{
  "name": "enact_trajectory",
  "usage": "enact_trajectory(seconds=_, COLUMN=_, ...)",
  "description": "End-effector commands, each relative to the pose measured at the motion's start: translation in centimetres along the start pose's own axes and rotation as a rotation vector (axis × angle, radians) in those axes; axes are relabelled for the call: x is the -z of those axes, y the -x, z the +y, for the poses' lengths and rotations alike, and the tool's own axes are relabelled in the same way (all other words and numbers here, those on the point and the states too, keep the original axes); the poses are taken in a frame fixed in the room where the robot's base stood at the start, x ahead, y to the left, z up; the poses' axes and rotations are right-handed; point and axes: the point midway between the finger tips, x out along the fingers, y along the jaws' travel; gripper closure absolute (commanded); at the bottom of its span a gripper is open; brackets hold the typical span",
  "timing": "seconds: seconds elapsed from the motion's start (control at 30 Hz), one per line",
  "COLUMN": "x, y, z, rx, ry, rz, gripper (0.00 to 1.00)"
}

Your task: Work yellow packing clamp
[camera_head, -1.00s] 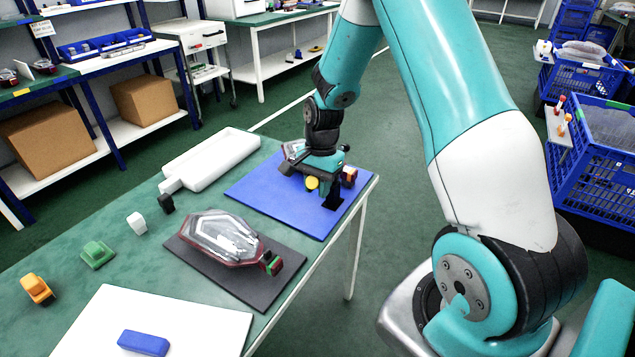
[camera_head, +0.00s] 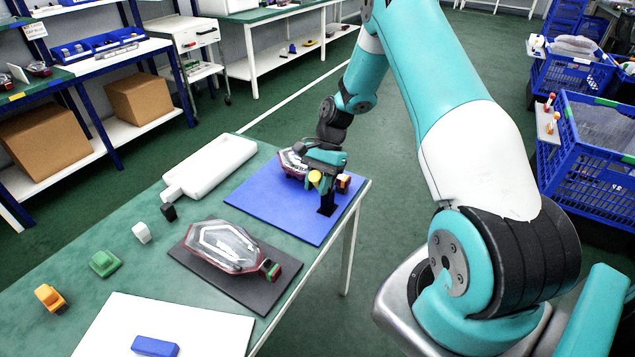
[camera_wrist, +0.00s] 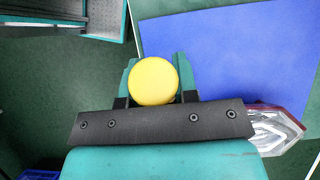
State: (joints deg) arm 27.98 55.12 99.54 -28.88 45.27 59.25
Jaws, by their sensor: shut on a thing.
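The yellow packing clamp shows as a yellow round knob (camera_head: 314,177) above a black stand (camera_head: 327,207) at the right edge of a blue mat (camera_head: 265,205). My gripper (camera_head: 321,178) is at the knob, with its fingers around it. In the wrist view the yellow knob (camera_wrist: 153,82) sits between the two teal fingers of my gripper (camera_wrist: 154,62). A clear and red tail lamp (camera_head: 291,163) lies on the blue mat behind my gripper and is partly hidden by it. Its clear end (camera_wrist: 277,130) also shows in the wrist view.
A second tail lamp (camera_head: 226,246) lies on a dark mat (camera_head: 258,290). A white case (camera_head: 212,165), black (camera_head: 169,212), white (camera_head: 142,232), green (camera_head: 105,263) and orange (camera_head: 49,298) pieces stand on the green table. A blue block (camera_head: 155,346) lies on a white sheet. Blue crates (camera_head: 590,165) stand right.

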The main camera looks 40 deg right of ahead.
Motion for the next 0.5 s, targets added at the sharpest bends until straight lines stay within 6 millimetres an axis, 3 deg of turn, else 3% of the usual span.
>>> enact_trajectory(seconds=0.17, x=0.03, y=0.19, z=-0.20, rx=0.006, ry=0.002, rz=0.006, gripper=1.00)
enact_trajectory(seconds=0.2, x=0.03, y=0.19, z=-0.21, rx=0.006, ry=0.002, rz=0.006, gripper=0.68)
enact_trajectory(seconds=0.3, x=0.03, y=0.16, z=-0.18, rx=0.005, ry=0.002, rz=0.006, gripper=0.47)
enact_trajectory(seconds=0.5, x=0.02, y=0.08, z=-0.09, rx=0.003, ry=0.001, rz=0.004, gripper=0.47)
